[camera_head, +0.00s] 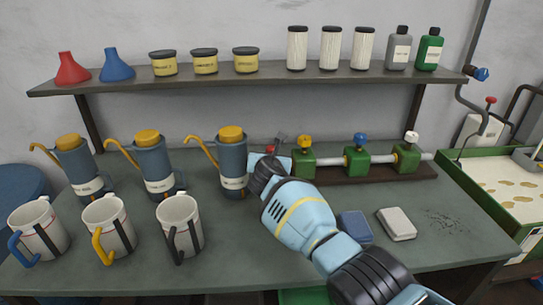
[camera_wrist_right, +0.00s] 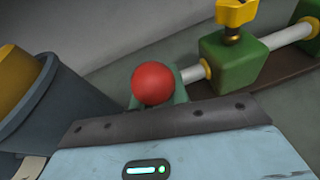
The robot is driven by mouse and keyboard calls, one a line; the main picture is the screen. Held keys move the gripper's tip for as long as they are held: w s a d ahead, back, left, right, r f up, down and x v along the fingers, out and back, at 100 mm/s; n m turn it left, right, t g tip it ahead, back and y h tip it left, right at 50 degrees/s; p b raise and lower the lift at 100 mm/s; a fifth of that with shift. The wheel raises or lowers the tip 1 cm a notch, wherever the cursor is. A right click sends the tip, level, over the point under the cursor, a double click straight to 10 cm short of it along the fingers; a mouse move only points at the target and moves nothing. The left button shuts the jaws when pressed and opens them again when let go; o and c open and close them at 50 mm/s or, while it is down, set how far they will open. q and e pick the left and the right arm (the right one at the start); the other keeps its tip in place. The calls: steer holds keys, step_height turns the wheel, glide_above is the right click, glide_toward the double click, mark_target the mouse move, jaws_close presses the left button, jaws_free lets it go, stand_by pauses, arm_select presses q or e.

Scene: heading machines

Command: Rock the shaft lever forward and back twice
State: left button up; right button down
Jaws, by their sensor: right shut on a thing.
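A pale metal shaft (camera_head: 328,161) runs through several green blocks on a dark rail at the back of the bench. A red knob (camera_head: 270,150), at the shaft's left end, shows as a round ball in the right wrist view (camera_wrist_right: 153,83). I take it for the top of the shaft lever. My right gripper (camera_head: 269,158) is at that end, shut on the lever; its fingertips and the lever's stem are mostly hidden. A short grey piece (camera_head: 281,138) sticks up just behind; I cannot tell what it belongs to. My left gripper is not in view.
A blue-grey oil can (camera_head: 231,166) stands close left of my right gripper, with more cans and white mugs (camera_head: 181,224) further left. A yellow-topped green block (camera_head: 303,163) is close right. A shelf (camera_head: 240,78) hangs above. Blue and white blocks (camera_head: 397,224) lie right of my forearm.

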steer(key=shift+w+r, duration=0.25)
steer(key=shift+r, duration=0.05)
steer(key=shift+w+f+g+b, duration=0.1)
steer(key=shift+w+g+b, duration=0.3)
steer(key=shift+g, duration=0.3)
steer(key=shift+w+g+b, duration=0.25)
steer(key=shift+g+b, duration=0.45)
steer(key=shift+b, duration=0.15)
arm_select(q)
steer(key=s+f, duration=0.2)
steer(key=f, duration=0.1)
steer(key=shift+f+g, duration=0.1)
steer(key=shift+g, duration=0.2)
arm_select(e)
steer(key=shift+w+r, duration=0.1)
steer(key=shift+r, duration=0.1)
arm_select(q)
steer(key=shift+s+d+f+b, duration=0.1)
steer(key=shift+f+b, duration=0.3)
steer(key=shift+b, duration=0.1)
arm_select(e)
steer(key=shift+w+r+g, duration=0.15)
steer(key=shift+r+g, duration=0.05)
steer(key=shift+g, duration=0.1)
steer(key=c, duration=1.5)
jaws_free()
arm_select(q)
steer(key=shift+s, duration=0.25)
arm_select(e)
steer(key=shift+o, duration=0.6)
